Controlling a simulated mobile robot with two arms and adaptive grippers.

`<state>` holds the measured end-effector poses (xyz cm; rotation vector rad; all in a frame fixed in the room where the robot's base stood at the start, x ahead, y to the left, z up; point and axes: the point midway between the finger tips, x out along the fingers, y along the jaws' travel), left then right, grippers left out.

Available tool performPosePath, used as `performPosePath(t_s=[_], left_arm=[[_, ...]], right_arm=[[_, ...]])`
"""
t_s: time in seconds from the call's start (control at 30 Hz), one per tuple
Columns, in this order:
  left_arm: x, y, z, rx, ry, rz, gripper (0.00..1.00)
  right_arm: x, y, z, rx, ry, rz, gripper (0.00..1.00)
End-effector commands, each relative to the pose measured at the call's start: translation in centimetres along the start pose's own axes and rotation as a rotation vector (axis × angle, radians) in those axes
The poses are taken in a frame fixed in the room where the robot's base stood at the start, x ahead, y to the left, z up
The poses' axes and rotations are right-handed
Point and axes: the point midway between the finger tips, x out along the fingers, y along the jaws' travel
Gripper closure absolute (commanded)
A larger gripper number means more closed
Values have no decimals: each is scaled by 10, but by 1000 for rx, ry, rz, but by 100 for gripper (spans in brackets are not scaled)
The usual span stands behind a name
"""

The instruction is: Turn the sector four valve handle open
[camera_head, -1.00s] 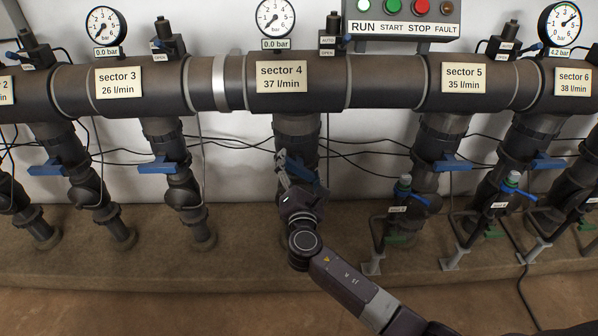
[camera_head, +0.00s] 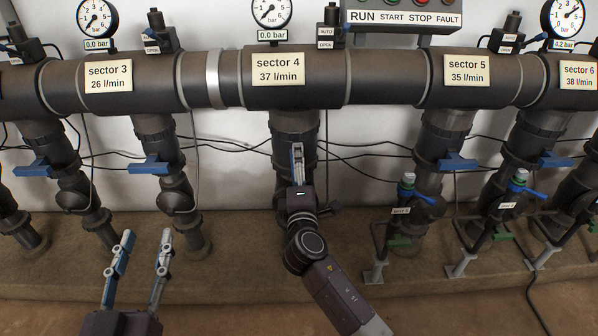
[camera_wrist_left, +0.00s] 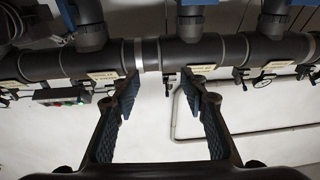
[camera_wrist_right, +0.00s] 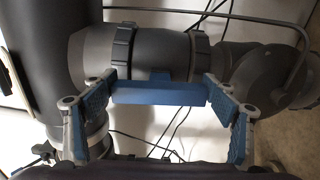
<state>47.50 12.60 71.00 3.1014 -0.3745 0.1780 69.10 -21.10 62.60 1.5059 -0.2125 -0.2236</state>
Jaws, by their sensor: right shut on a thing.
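The sector 4 label (camera_head: 278,69) is on the main pipe, and its branch pipe (camera_head: 295,122) runs down below it. My right gripper (camera_head: 297,152) is at the valve on this branch, its fingers nearly in line in the head view, hiding the handle there. In the right wrist view, the blue handle (camera_wrist_right: 158,93) lies between the fingertips, one at each end, and the gripper is shut on it. The handle looks lengthwise along the branch pipe. My left gripper (camera_head: 145,248) is open and empty at the lower left; its spread fingers show in the left wrist view (camera_wrist_left: 160,90).
Blue handles of sector 3 (camera_head: 150,167) and sector 5 (camera_head: 457,163) sit crosswise on neighbouring branches. Small blue-handled vent valves (camera_head: 408,190) stand right of my right gripper. Thin black cables hang behind the pipes. A control box (camera_head: 405,14) is above the main pipe.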

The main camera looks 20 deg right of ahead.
Motion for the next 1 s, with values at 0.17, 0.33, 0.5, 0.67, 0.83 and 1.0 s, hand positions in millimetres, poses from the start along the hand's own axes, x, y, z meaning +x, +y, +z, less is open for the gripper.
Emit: performPosePath(t_s=[0.17,0.33,0.5,0.67,0.83,1.0], left_arm=[[0,2,-19,-3,91,5,60],[0,3,-27,-3,124,7,60],[0,3,-28,-3,128,7,60],[0,3,-28,-3,127,7,60],[0,3,-27,-3,126,6,60],[0,3,-27,-3,126,6,60]], right_arm=[[0,-2,0,52,-1,-1,45],[0,-1,0,70,-1,-1,45],[0,-1,1,74,-1,-1,45],[0,-1,1,74,-1,-1,45],[0,-1,0,72,-1,-1,7],[0,-1,0,71,-1,-1,3]])
